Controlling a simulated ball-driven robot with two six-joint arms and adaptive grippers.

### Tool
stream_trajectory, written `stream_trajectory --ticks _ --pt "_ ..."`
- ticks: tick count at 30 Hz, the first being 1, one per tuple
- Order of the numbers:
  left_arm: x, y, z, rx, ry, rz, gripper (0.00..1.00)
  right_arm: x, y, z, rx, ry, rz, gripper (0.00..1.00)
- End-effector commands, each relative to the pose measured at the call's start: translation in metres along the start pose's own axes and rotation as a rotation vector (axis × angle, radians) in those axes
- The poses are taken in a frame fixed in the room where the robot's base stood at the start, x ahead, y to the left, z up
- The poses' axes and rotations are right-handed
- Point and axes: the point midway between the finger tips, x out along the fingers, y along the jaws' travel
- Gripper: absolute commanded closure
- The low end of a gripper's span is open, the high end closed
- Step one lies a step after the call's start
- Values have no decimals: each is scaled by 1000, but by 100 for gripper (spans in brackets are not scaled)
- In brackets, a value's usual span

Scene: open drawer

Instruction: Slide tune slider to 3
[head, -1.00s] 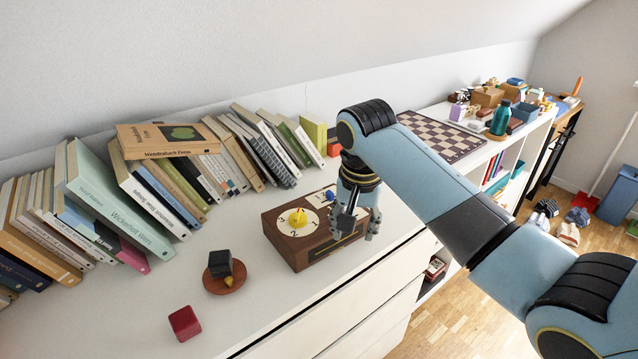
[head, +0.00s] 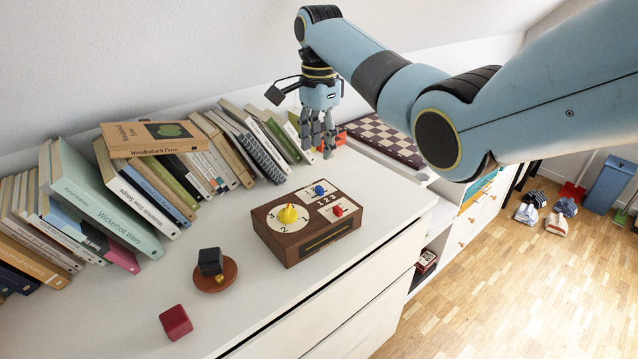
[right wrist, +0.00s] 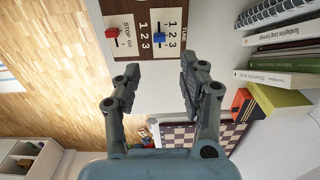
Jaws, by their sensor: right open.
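A brown wooden box (head: 306,228) stands on the white cabinet top. Its top carries a white dial with a yellow knob (head: 288,214), a blue slider knob (head: 319,190) beside the digits 1 2 3, and a red slider knob (head: 337,211). The right wrist view shows the blue knob (right wrist: 159,38) between two columns of 1 2 3, around the 2 or 3; I cannot tell its exact mark. The red knob (right wrist: 112,33) is by STOP GO. My right gripper (head: 318,150) is open and empty, above and behind the box, apart from it. My left gripper is not in view.
A row of books (head: 150,195) leans along the wall at left. A round wooden dish (head: 215,275) with a black cube and a red cube (head: 176,322) lie left of the box. A chessboard (head: 385,140) is behind right. The cabinet top in front of the box is clear.

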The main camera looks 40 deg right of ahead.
Motion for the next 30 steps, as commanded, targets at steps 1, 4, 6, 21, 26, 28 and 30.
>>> stream_trajectory --ticks 1,4,6,21,26,28,30 --pt "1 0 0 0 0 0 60 7 1 0 1 -1 4 58" --pt "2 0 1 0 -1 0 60 25 2 0 -1 0 5 58" --pt "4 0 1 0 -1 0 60 40 2 0 -2 0 5 58" --pt "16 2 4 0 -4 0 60 104 1 1 -4 1 0 58" --pt "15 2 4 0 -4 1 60 104 1 0 -5 1 -1 58" --pt "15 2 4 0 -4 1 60 104 1 0 -5 1 -1 58" --pt "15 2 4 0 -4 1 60 104 1 0 -5 1 -1 66"
